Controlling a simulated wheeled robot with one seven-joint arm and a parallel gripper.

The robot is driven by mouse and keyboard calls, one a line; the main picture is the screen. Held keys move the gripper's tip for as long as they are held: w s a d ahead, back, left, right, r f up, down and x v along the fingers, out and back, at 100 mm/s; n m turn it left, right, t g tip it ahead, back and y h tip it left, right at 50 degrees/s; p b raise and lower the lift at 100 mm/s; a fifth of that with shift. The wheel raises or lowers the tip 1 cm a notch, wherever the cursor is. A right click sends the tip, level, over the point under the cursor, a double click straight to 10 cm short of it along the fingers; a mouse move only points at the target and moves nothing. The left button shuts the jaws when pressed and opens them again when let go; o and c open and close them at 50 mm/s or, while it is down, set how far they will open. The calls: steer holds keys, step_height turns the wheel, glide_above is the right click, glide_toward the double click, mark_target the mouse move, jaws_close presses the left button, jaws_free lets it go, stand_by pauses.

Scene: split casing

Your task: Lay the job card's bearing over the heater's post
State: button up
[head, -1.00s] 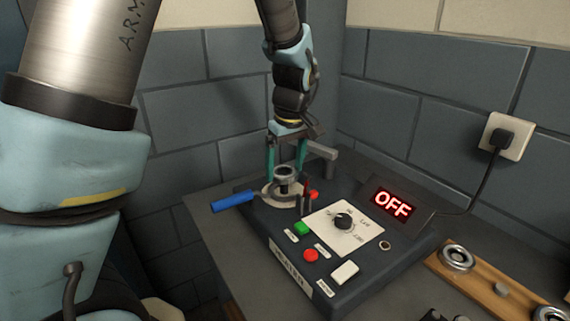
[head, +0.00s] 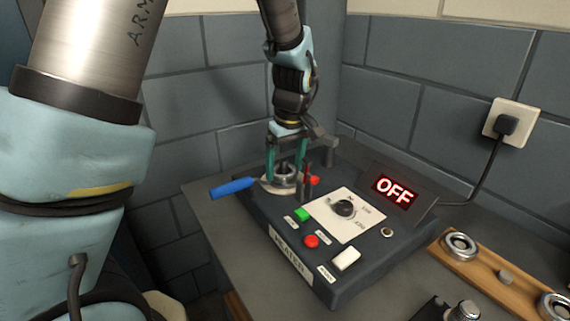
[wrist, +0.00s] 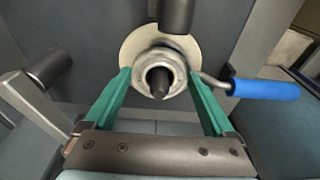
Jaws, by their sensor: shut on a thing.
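My gripper (head: 286,176) has its two green fingers closed on the sides of a metal ring bearing (wrist: 146,66). The dark tip of the heater's post (wrist: 161,81) shows inside the bearing's hole in the wrist view, so the bearing looks to be around the post. A pale round plate (wrist: 128,50) lies beneath it. I cannot tell whether the bearing rests on the plate. The heater (head: 292,262) is a dark box with a red OFF display (head: 394,190). The job card is not in view.
A blue-handled tool (head: 232,188) sticks out left of the post. A red upright piece (head: 307,179) stands close to the right finger. A wooden board (head: 482,266) at the right carries more bearings (head: 461,245). The walls stand close behind.

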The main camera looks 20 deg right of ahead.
stand_by(0.7)
steer(key=o, duration=1.4)
steer(key=shift+c, duration=0.2)
steer(key=shift+o, duration=0.2)
steer(key=shift+f, duration=0.1)
step_height(320, 180, up, 10)
steer(key=p, duration=0.8)
steer(key=shift+r+p, duration=0.2)
steer(key=shift+p, duration=0.15)
steer(key=shift+f, duration=0.1)
